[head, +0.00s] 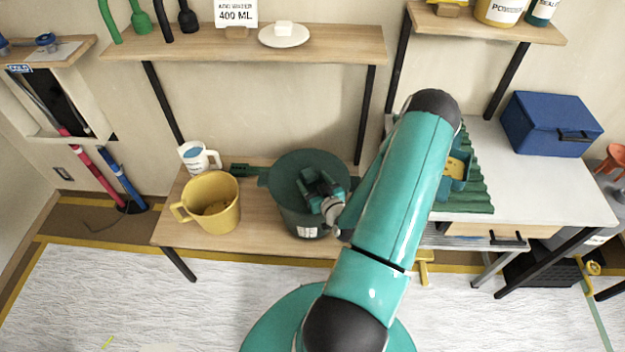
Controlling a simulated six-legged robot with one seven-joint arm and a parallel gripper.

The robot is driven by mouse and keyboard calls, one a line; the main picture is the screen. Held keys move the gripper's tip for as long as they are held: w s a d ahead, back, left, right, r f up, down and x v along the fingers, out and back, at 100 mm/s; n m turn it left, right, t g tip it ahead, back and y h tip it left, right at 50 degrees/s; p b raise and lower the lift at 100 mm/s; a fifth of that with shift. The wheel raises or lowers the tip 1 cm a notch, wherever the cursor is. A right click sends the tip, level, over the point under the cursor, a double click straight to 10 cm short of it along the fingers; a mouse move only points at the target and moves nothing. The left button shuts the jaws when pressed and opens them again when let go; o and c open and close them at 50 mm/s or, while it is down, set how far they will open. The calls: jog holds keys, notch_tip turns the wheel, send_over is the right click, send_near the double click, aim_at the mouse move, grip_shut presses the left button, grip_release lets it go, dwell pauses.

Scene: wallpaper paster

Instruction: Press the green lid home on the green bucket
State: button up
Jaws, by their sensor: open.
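The green bucket (294,222) stands on the low wooden bench, with a pale label low on its front. The dark green lid (308,160) covers its top, with a tab sticking out at the left. I cannot tell whether the lid sits flush all round, because my gripper and arm hide its right and front part. My gripper (312,182) is over the lid, pointing down at its middle. Its jaws are open with nothing seen between them. Whether the fingers touch the lid cannot be told.
A wooden shelf (200,45) hangs above the bench. A white table (540,190) with a blue box (551,124) stands right. A dark green tool (242,170) lies behind.

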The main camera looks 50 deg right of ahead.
jog(key=v, duration=1.2)
jog(key=shift+s+a, duration=0.2)
jog(key=shift+s, duration=0.05)
jog(key=w+n, duration=0.1)
jog(key=w+r+n+g+y, duration=0.1)
jog(key=w, duration=0.1)
jog(key=w+d+r+n+g+y, duration=0.1)
jog(key=w, duration=0.1)
jog(key=shift+r, duration=0.1)
jog(key=w+a+r+n+g, duration=0.1)
jog(key=w+a+r+g, duration=0.3)
jog(key=r, duration=0.5)
jog(key=w+a+r+n+g, duration=0.1)
jog(key=w+a+r, duration=0.2)
jog(key=w+r, duration=0.45)
jog(key=s+a+r+m+g+y, duration=0.1)
jog(key=s+a+r, duration=0.4)
jog(key=a+r, duration=0.7)
jog(key=s+a+r+g+y, duration=0.1)
jog(key=s+a+r+y, duration=0.1)
jog(key=s+a+r, duration=0.4)
jog(key=s+a, duration=0.4)
jog(key=a, duration=0.1)
jog(key=shift+a+g+y, duration=0.3)
jog(key=shift+y, duration=0.1)
